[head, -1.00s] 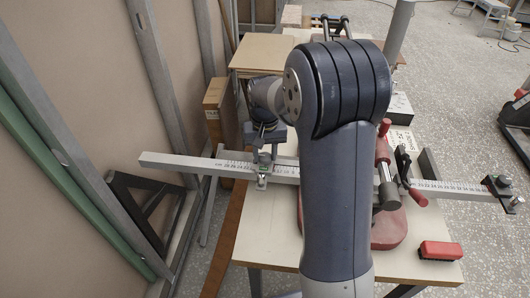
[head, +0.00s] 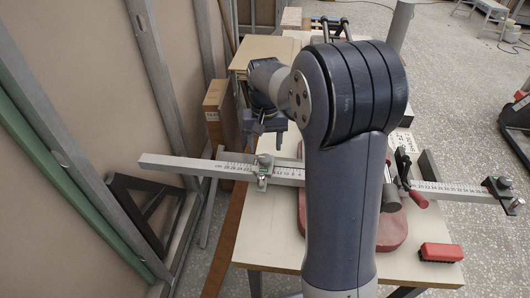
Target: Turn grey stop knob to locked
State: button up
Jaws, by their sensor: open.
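A long grey measuring rail (head: 225,167) with a printed scale lies across the worktable. A small metal stop (head: 263,170) with a green mark sits on its left part; its knob is too small to tell its turn. A second stop (head: 502,189) with a dark knob sits at the rail's right end. My gripper (head: 265,143) is open and empty, beyond and above the left stop, and looks apart from it. My arm hides the middle of the rail.
The pale worktable (head: 262,225) carries a red base (head: 392,229), a red-handled clamp (head: 414,192) and a red brush (head: 440,252). A cardboard box (head: 218,112) and wall studs stand at the left. The table's front left is clear.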

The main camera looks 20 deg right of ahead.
aim_at(265, 157)
notch_tip(265, 157, up, 6)
jog(key=shift+r, duration=0.15)
dwell(0.3)
notch_tip(265, 157, down, 11)
jog(key=shift+r, duration=0.1)
dwell(0.4)
jog(key=shift+r, duration=0.1)
